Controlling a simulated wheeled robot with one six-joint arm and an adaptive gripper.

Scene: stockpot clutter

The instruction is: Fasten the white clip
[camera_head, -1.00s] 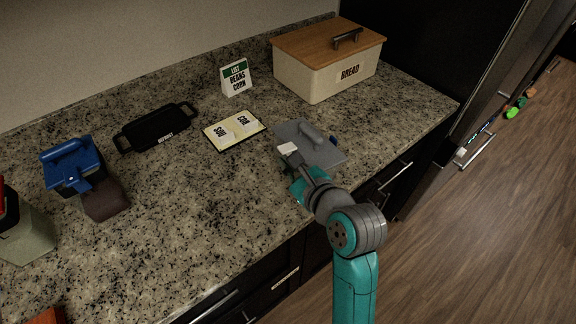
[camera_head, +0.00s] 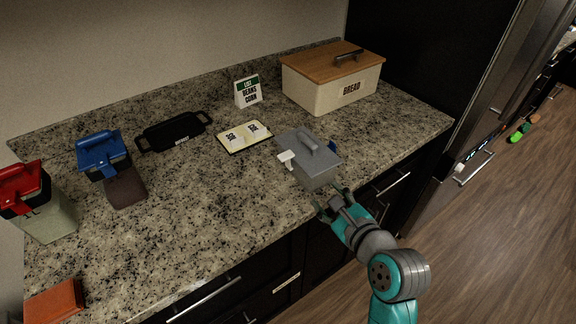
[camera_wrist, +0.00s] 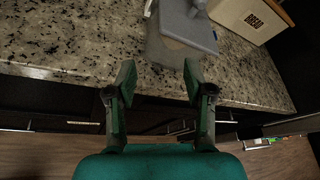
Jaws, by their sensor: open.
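The white clip (camera_head: 286,157) sits on the left side of a container with a grey lid (camera_head: 309,144). It juts outward from the lid's edge, apparently unfastened; it is at the top edge of the wrist view (camera_wrist: 148,8). A blue clip (camera_head: 332,147) is on the lid's right side. The container (camera_head: 320,178) stands near the counter's front edge. My gripper (camera_head: 332,200) is open and empty, in front of the container and apart from the clip. In the wrist view my gripper (camera_wrist: 160,78) points toward the container body (camera_wrist: 170,48).
A bread box (camera_head: 330,92), a list sign (camera_head: 248,92), a notepad tray (camera_head: 243,137) and a black tray (camera_head: 174,132) stand behind. Blue-lidded (camera_head: 102,152) and red-lidded (camera_head: 24,188) containers and an orange-brown block (camera_head: 54,302) are at the left. The counter (camera_head: 210,220) left of the grey-lidded container is clear.

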